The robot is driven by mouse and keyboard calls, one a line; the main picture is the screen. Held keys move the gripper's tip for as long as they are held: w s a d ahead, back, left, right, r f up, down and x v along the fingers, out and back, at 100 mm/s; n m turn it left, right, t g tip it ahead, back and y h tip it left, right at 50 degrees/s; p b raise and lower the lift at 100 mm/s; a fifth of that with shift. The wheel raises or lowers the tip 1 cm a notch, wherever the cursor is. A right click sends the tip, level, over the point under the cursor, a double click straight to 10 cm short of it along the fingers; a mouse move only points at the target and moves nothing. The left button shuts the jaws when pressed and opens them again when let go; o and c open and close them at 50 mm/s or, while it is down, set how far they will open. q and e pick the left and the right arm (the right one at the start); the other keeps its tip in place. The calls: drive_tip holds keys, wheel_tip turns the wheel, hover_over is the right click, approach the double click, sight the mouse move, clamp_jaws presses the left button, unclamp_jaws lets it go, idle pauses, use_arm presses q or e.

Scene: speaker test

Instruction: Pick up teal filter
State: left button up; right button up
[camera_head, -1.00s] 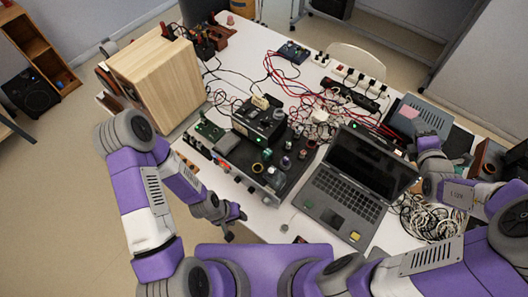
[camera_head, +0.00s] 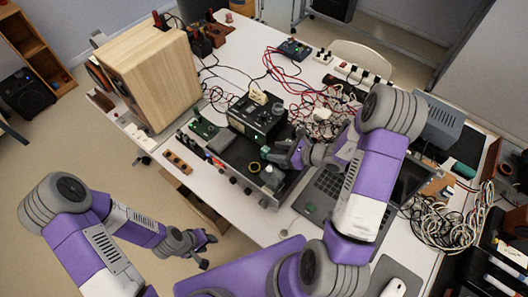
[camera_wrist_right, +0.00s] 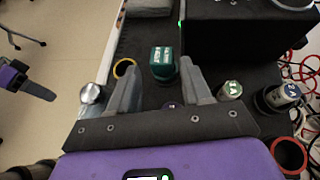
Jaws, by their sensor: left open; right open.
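The teal filter (camera_wrist_right: 162,63) is a small teal block with a white label, standing on the dark top of the audio unit. It shows ahead of my open right gripper (camera_wrist_right: 160,72), near and between the line of its two fingertips. The fingers do not grip it. In the head view the filter (camera_head: 265,151) is small, just left of my right gripper (camera_head: 277,156), which reaches in over the unit from the right. My left gripper (camera_head: 208,251) is open and empty, low in front of the table's front edge.
A yellow ring (camera_wrist_right: 124,68) lies left of the filter. A green-topped cylinder (camera_wrist_right: 230,90) and a dark jar (camera_wrist_right: 284,97) stand to its right. A black box (camera_head: 255,115) stands behind it. The laptop (camera_head: 321,199) is partly hidden under my right arm. Cables crowd the table's right side.

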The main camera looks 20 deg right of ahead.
sight(266, 149)
drive_tip(key=x, duration=0.3)
drive_tip(key=shift+w+a, duration=0.1)
drive_tip(key=shift+w, duration=0.15)
drive_tip(key=shift+c, duration=0.2)
drive_tip(key=c, duration=0.8)
drive_tip(key=shift+r, duration=0.1)
drive_tip(key=shift+c, duration=0.2)
